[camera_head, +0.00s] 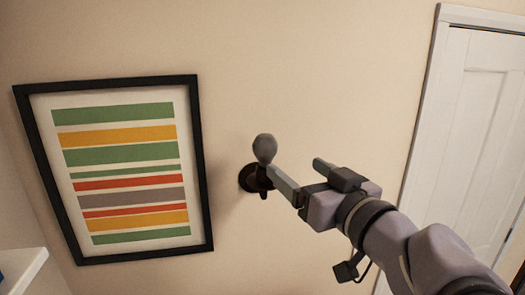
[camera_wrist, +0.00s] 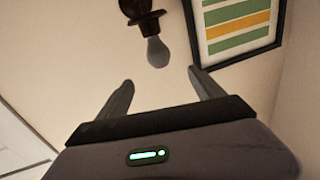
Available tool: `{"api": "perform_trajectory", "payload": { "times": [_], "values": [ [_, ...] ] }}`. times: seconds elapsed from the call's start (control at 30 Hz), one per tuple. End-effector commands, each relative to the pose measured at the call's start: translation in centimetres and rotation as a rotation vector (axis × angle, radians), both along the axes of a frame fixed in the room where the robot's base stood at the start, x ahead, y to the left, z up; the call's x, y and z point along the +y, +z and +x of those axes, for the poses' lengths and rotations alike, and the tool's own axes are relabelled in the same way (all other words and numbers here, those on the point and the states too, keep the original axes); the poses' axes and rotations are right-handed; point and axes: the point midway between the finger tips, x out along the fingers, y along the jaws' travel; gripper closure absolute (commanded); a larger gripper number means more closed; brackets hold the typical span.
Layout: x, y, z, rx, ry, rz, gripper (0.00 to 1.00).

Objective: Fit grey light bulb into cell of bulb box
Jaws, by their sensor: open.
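The grey light bulb (camera_head: 264,148) sits upright in a dark wall fixture (camera_head: 248,179) on the beige wall, to the right of the framed picture. My gripper (camera_head: 294,166) is open and empty, just right of the bulb in the head view. In the wrist view the bulb (camera_wrist: 158,52) hangs from the dark fixture (camera_wrist: 141,14), beyond the gap between my open fingertips (camera_wrist: 160,76). The fingers do not appear to touch it. The bulb box and its cells are not in view.
A black-framed picture with coloured stripes (camera_head: 122,170) hangs left of the fixture. A white door (camera_head: 473,120) stands at the right. A white ledge (camera_head: 22,268) shows at the lower left. The wall around the bulb is otherwise bare.

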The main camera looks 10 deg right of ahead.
Motion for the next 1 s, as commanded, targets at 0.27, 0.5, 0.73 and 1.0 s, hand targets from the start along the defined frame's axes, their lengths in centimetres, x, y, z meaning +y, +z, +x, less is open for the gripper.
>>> {"api": "perform_trajectory", "payload": {
  "times": [0.27,0.5,0.73,1.0],
  "values": [
    [1.9,-0.3,7.3,0.004,0.011,0.003,0.23],
    [2.7,-0.1,11.4,0.001,0.006,0.001,0.23],
    [2.9,-0.8,15.1,0.003,0.005,0.001,0.23],
    [3.3,-0.8,16.9,-0.001,0.004,0.000,0.23]
  ]
}}
